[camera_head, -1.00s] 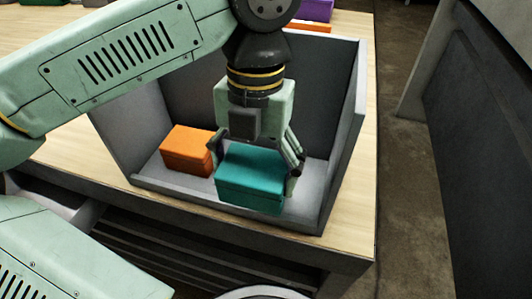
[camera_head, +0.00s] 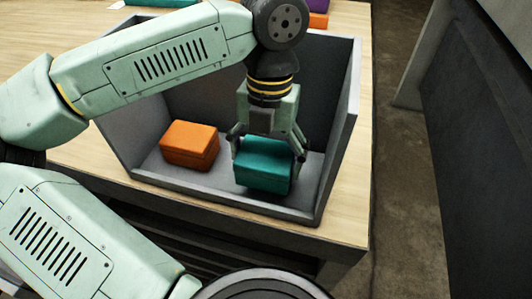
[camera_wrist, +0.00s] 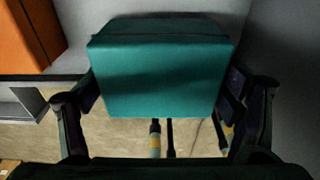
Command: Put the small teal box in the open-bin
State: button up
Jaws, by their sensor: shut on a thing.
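The small teal box (camera_head: 263,166) is between the fingers of my gripper (camera_head: 268,150), which is shut on it. The box is inside the open-bin (camera_head: 340,150), a grey bin with a low front edge, toward its right side. Whether the box touches the bin floor is hard to tell. In the wrist view the teal box (camera_wrist: 160,70) fills the middle, with a finger of my gripper (camera_wrist: 160,115) on each side.
An orange box (camera_head: 189,145) sits in the bin, left of the teal box with a gap between. The bin stands on a wooden table (camera_head: 75,150) near its front right corner. A teal item, an orange item and a purple item (camera_head: 318,6) lie behind it.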

aim_at(267, 150)
jog(key=shift+f+b, duration=0.55)
jog(key=o, duration=1.2)
jog(key=shift+r, duration=0.15)
jog(key=shift+r+p, duration=0.7)
jog(key=shift+p, duration=0.3)
jog(key=shift+w+r+b, duration=0.15)
jog(key=shift+r+b, duration=0.2)
jog(key=r, duration=0.6)
jog(key=shift+w+d+r+b, duration=0.15)
jog(key=shift+w+r+b, duration=0.1)
jog(key=shift+b, duration=0.15)
